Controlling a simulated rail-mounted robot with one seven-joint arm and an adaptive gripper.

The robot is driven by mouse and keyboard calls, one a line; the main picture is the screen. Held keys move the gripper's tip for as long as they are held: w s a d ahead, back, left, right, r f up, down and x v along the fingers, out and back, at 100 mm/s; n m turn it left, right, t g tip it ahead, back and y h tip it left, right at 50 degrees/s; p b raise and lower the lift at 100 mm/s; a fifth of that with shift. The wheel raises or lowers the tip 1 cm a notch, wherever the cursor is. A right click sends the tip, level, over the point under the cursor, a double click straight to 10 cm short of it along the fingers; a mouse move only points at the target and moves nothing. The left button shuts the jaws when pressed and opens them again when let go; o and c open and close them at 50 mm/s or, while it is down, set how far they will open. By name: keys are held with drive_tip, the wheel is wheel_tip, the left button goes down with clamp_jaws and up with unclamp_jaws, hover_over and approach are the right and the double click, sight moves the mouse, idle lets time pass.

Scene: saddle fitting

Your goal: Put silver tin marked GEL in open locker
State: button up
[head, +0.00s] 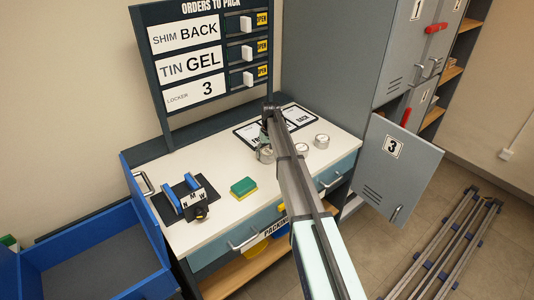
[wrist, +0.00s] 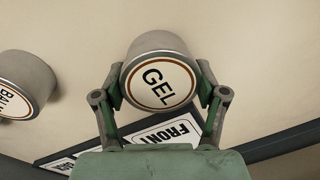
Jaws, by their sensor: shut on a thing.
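The silver tin marked GEL (wrist: 160,80) is between the two fingers of my gripper (wrist: 160,100) in the wrist view, its label facing the camera. In the head view my gripper (head: 266,142) points down over the white worktop, with the tin (head: 265,156) at its tips. I cannot tell whether the tin touches the worktop. The open locker's door, marked 3 (head: 393,165), stands swung out to the right of the worktop. The locker's inside is hidden from view.
A tin marked BALM (wrist: 25,85) lies left in the wrist view. Two other tins (head: 321,141) (head: 302,149) stand on the worktop (head: 225,215). A green-yellow sponge (head: 243,187) and a blue-sided holder (head: 184,195) sit left. The order board (head: 205,65) rises behind. Rails (head: 450,240) lie on the floor right.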

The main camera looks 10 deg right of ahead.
sight(269, 151)
drive_tip(key=shift+f, duration=0.15)
drive_tip(key=shift+f, duration=0.2)
drive_tip(key=o, duration=1.3)
drive_tip(key=shift+r, duration=0.1)
drive_tip(key=shift+o, duration=0.3)
wheel_tip(269, 151, up, 12)
drive_tip(key=b, duration=0.3)
drive_tip(key=shift+d+b, duration=0.3)
drive_tip(key=shift+d, duration=0.1)
